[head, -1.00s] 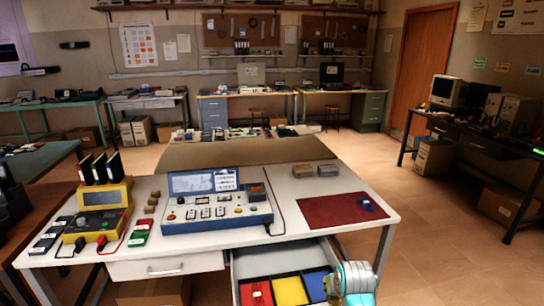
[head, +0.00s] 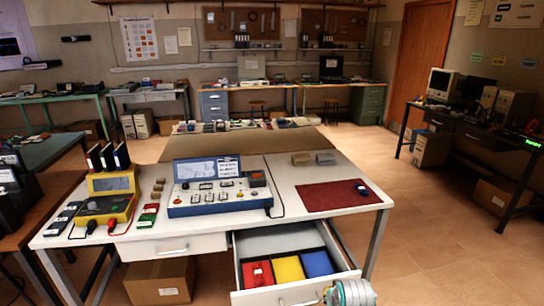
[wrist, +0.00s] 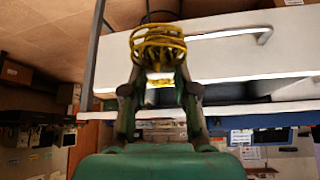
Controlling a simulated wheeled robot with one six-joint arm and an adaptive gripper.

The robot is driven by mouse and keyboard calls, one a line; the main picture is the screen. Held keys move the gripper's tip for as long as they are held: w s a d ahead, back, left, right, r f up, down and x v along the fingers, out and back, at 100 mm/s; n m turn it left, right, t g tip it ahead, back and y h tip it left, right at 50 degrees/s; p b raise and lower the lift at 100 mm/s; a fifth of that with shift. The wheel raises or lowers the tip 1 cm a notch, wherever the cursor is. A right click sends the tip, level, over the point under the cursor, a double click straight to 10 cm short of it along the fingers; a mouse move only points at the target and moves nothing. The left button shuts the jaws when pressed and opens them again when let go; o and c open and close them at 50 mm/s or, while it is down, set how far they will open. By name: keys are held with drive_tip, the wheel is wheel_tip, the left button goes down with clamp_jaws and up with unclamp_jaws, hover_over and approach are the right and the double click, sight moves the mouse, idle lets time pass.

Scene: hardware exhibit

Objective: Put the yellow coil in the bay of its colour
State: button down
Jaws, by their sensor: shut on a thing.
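The yellow coil (wrist: 158,43), a loose bundle of yellow loops, is held at the fingertips of my gripper (wrist: 159,72) in the wrist view. The open drawer under the table shows three bays side by side in the head view: a red bay (head: 249,284), a yellow bay (head: 288,268) and a blue bay (head: 317,263). A small red item (head: 258,275) lies in the red bay; the yellow and blue bays look empty. My arm shows at the drawer's front right corner in the head view, where the fingers and coil are hidden.
The drawer front with its handle (wrist: 240,34) is close to my gripper in the wrist view. On the table are a dark red mat (head: 325,198) with a blue item (head: 362,189), a blue console (head: 215,190) and a yellow meter (head: 108,200).

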drive_tip(key=s+f, duration=1.4)
drive_tip(key=s, duration=0.1)
drive_tip(key=shift+f, duration=0.4)
drive_tip(key=shift+s+d, duration=0.1)
